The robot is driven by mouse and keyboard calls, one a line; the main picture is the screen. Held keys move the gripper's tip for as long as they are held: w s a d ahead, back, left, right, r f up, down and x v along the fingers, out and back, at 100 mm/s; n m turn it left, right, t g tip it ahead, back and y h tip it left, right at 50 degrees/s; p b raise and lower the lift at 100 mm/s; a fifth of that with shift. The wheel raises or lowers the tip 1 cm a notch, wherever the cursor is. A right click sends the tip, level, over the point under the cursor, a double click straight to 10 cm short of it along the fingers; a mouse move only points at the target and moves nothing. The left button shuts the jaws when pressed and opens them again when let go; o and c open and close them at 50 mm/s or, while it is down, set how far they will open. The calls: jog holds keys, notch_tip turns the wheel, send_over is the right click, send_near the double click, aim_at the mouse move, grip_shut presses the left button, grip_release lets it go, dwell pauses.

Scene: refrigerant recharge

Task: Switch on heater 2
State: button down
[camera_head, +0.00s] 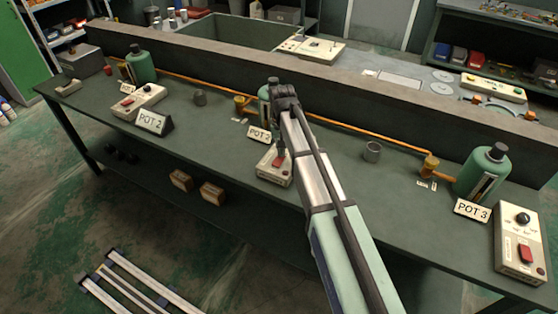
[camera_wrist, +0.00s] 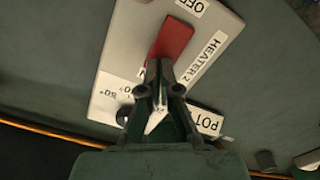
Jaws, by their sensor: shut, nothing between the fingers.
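The heater 2 box (camera_head: 272,171) is a pale control box on the bench, in the middle. In the wrist view the box (camera_wrist: 120,65) bears the label HEATER 2 (camera_wrist: 206,57), a red rocker switch (camera_wrist: 172,41) and an OFF label (camera_wrist: 191,6). My gripper (camera_wrist: 160,70) is shut and empty, its fingertips at the lower end of the red switch. Whether they touch it I cannot tell. In the head view my gripper comes down over the box. The fingers hide part of the box, including its dark knob, and the switch position is unclear.
A POT sign (camera_head: 258,134) and a green bottle (camera_head: 264,105) stand close behind the box. Similar boxes stand at the left (camera_head: 139,101) and right (camera_head: 520,240). A metal cup (camera_head: 373,151) and an orange pipe (camera_head: 355,130) lie to the right.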

jog(key=shift+f, duration=0.55)
jog(key=shift+r, duration=0.1)
jog(key=shift+r+p, duration=2.15)
jog(key=shift+r, duration=1.35)
jog(key=shift+f, duration=0.1)
